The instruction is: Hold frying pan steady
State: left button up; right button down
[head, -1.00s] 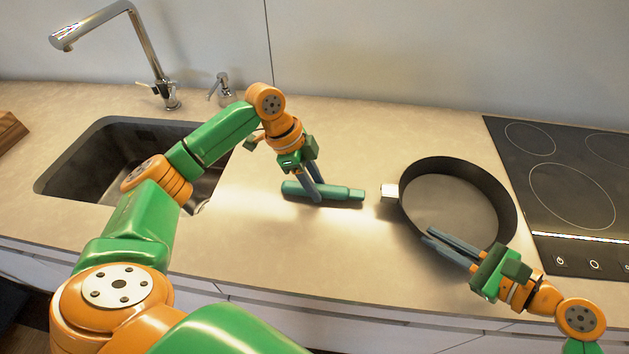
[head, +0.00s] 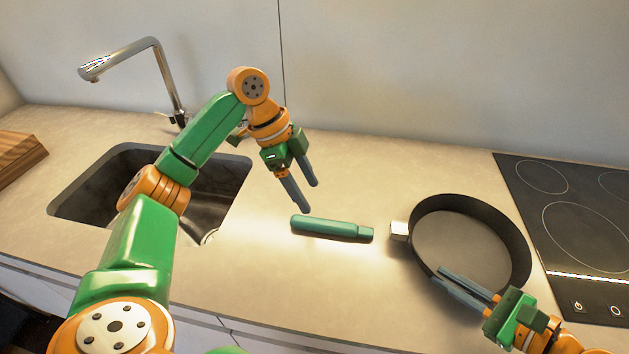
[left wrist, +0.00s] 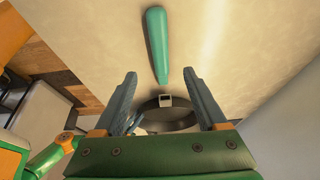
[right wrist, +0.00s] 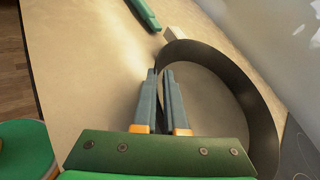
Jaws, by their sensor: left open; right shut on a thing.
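A dark round frying pan (head: 462,240) sits on the counter, with a pale bracket (head: 399,231) on its left side. Its green handle (head: 332,228) lies apart, left of the bracket, on the counter. My right gripper (head: 465,287) is shut on the near rim of the pan; in the right wrist view its fingers (right wrist: 163,80) straddle the pan wall (right wrist: 225,62). My left gripper (head: 306,196) is open and empty, above and left of the handle. In the left wrist view the handle (left wrist: 158,45) lies beyond the open fingers (left wrist: 162,85), and the pan (left wrist: 172,120) shows between them.
A black hob (head: 580,235) lies right of the pan. A sink (head: 125,185) with a chrome tap (head: 165,75) is at the left. A wooden board (head: 18,158) stands at the far left. The counter between sink and pan is otherwise clear.

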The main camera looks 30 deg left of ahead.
jog(key=shift+s+f, duration=0.1)
jog(key=shift+f, duration=0.15)
pick_arm(q)
jog(key=shift+v, duration=1.2)
pick_arm(e)
jog(key=c, duration=1.1)
grip_release()
jog(key=shift+r, duration=0.1)
pick_arm(q)
jog(key=shift+w, duration=0.1)
pick_arm(e)
jog(key=shift+o, duration=1)
jog(key=shift+d, duration=0.1)
